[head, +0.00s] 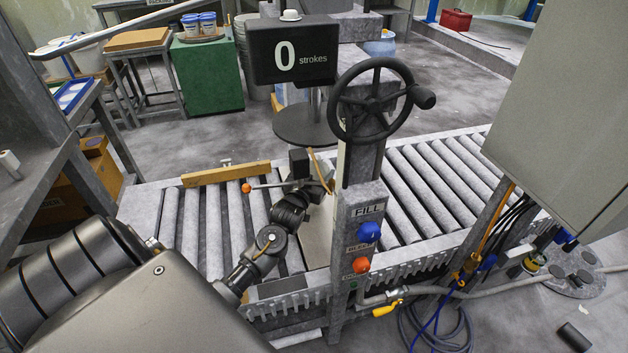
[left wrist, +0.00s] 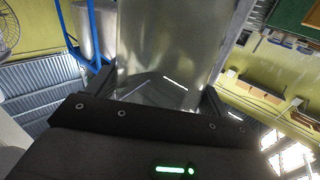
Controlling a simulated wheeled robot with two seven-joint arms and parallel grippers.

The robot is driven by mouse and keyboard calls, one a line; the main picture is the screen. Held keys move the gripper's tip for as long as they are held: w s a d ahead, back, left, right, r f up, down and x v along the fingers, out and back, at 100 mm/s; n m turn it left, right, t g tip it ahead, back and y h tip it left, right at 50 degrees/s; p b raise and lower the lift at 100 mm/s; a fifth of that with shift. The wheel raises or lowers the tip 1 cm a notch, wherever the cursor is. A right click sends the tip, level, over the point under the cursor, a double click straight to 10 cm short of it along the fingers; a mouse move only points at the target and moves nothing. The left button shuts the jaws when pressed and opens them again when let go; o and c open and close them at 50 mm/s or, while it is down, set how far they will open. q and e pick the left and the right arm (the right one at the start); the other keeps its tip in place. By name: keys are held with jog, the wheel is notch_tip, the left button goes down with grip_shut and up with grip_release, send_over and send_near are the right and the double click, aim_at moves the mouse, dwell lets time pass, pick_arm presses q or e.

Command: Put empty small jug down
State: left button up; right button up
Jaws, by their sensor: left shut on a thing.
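My left arm reaches over the roller conveyor (head: 204,228) in the head view. My left gripper (head: 300,165) is beside the press post, below the round press plate (head: 305,126). In the left wrist view, my left gripper (left wrist: 158,92) is shut on a shiny metal vessel, the small jug (left wrist: 170,45), which stands between its fingers. The jug's inside and contents do not show. I cannot make the jug out in the head view, so its height above any surface is unclear. My right gripper is not in view.
The press has a black handwheel (head: 372,105), a counter display (head: 290,52) reading 0 strokes, and a control post (head: 358,225) with blue and orange knobs. A wooden bar (head: 226,174) lies across the left rollers. A grey cabinet (head: 560,110) stands right. The right rollers are clear.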

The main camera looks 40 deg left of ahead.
pick_arm(q)
notch_tip(320, 180, down, 3)
jog(key=shift+f, duration=0.15)
jog(key=shift+f+b, duration=0.15)
jog(key=shift+b, duration=0.15)
jog(key=o, duration=0.9)
jog(key=shift+o, duration=0.2)
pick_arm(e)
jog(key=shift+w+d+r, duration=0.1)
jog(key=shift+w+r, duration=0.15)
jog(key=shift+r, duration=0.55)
pick_arm(q)
jog(key=shift+r, duration=0.25)
jog(key=p+v, duration=0.1)
jog(key=v, duration=1.1)
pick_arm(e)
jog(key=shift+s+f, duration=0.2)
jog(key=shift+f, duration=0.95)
